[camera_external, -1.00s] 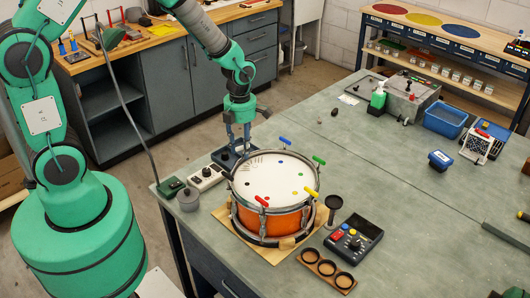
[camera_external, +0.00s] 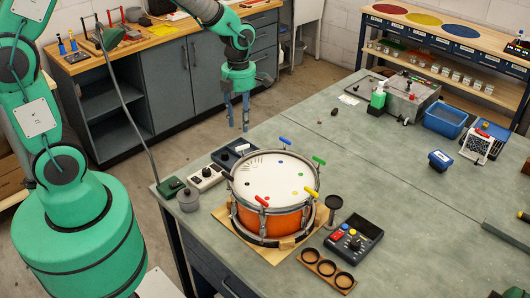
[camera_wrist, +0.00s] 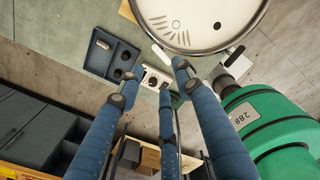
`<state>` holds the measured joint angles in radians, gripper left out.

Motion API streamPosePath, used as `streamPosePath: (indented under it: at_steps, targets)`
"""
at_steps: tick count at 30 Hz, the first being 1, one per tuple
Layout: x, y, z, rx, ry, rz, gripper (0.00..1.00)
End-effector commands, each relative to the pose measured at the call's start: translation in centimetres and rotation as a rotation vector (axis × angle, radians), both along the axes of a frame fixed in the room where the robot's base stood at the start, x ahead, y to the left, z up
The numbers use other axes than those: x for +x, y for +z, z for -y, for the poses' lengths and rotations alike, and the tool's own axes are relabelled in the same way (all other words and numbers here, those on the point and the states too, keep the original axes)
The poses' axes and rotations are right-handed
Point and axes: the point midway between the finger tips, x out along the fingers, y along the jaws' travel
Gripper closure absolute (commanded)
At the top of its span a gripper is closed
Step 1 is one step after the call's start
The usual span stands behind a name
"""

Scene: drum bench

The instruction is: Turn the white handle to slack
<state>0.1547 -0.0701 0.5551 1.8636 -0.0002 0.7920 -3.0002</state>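The drum (camera_external: 275,187) has an orange shell and a white head with several coloured handles round its rim. The white handle (camera_wrist: 161,54) shows in the wrist view at the left of the rim, pointing outward and away from the head. In the external view a small pale piece at the drum's back left (camera_external: 242,147) looks like this handle, but its angle is hard to tell. My gripper (camera_external: 238,128) is above and behind that side of the drum, fingers down, apart and empty. Its blue fingers (camera_wrist: 157,76) are spread in the wrist view, clear of the handle.
A blue-black tray (camera_external: 226,158) and a white box with a dark knob (camera_external: 205,177) stand close left of the drum. A black handle (camera_wrist: 235,56) is on the rim nearby. A control box (camera_external: 354,240) and a ring holder (camera_external: 327,272) stand at the front right.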

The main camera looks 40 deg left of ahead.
Motion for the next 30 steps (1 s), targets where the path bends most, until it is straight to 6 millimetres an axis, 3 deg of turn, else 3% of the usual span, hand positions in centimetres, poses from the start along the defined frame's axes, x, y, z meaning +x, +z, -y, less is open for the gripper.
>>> streamPosePath:
  at_steps: [6,20,26,30]
  targets:
    - [0.04,1.15,0.01,-0.001,0.000,0.002,0.65]
    - [0.01,1.17,0.01,0.000,-0.021,0.001,0.65]
    - [-0.01,1.25,0.05,0.000,-0.153,0.000,0.65]
    - [-0.03,1.36,0.10,0.000,-0.331,0.000,0.65]
